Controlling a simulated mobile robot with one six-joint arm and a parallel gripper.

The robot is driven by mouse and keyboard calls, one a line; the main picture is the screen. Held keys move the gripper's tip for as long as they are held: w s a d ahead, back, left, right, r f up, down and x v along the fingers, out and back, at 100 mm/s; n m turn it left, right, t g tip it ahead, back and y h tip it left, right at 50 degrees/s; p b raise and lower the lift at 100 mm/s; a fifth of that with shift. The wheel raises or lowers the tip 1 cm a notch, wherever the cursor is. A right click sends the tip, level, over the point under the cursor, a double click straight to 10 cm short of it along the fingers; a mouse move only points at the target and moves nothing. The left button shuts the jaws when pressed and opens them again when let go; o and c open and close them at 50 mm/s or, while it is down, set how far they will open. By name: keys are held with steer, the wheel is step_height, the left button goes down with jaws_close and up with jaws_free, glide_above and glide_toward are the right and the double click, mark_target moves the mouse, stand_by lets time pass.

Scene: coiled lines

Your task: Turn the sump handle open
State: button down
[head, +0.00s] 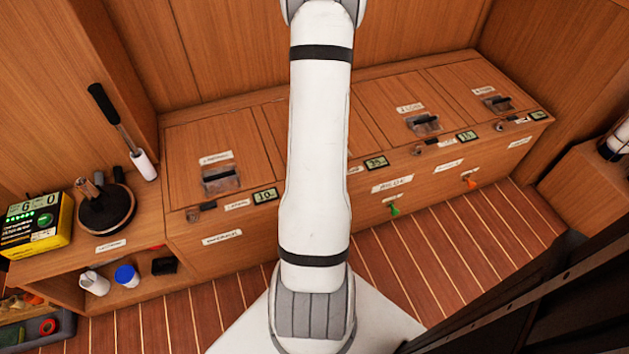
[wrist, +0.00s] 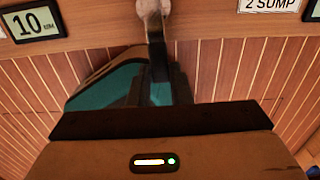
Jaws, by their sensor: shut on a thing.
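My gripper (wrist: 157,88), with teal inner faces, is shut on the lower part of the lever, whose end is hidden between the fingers. In the head view my own arm hides the gripper and this handle.
A wooden bench with lidded compartments (head: 212,168) runs along the back wall. A "10" display (head: 265,195) is on its edge. Green (head: 394,210) and orange (head: 470,183) taps are on its front. A dark panel (head: 540,285) stands at right. Striped floor is clear before the bench.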

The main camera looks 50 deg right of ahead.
steer(key=shift+s+a, duration=0.2)
steer(key=shift+a, duration=0.05)
steer(key=c, duration=1.3)
jaws_free()
steer(key=shift+r, duration=0.15)
step_height(320, 180, up, 8)
steer(key=p, duration=0.3)
steer(key=shift+f, duration=0.25)
